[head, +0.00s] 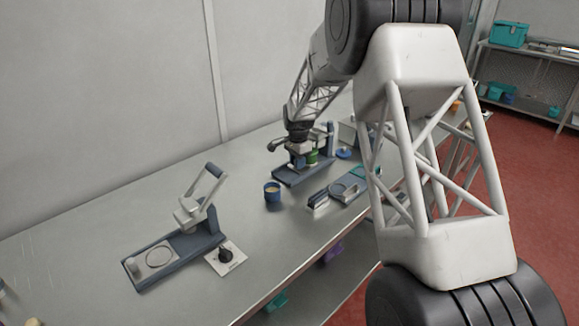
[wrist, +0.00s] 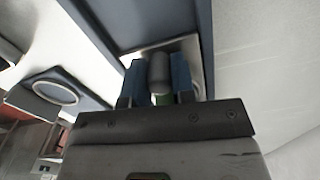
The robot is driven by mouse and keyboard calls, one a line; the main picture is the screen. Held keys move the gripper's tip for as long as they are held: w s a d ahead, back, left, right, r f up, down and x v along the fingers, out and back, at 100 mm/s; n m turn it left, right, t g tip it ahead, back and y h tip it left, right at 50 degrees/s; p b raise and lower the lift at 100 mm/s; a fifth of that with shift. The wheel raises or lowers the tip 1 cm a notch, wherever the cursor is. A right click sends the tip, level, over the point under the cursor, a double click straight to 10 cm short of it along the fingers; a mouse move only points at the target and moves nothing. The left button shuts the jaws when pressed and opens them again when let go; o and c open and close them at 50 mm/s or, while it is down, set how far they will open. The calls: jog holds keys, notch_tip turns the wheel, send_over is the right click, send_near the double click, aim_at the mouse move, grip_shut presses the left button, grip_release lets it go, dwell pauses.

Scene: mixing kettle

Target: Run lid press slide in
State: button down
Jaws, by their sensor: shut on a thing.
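The press with a slate-blue base (head: 288,181) and a blue upright (head: 331,137) stands at the back of the bench. A green can-like thing (head: 312,157) sits on it. My gripper (head: 299,151) is over this press; the arm partly hides it. In the wrist view my gripper (wrist: 157,83) has blue fingers shut on a grey rounded handle (wrist: 158,70).
A blue cup (head: 272,192) stands in front of the press. A flat blue device with a round ring (head: 345,189) lies to the right. Another lever press (head: 173,253) and a black knob on a white plate (head: 226,256) stand at front left.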

jog(key=shift+w+d, duration=0.15)
jog(key=shift+w, duration=0.05)
jog(key=c, duration=0.9)
grip_release()
jog(key=shift+c, duration=0.2)
jog(key=shift+r, duration=3.9)
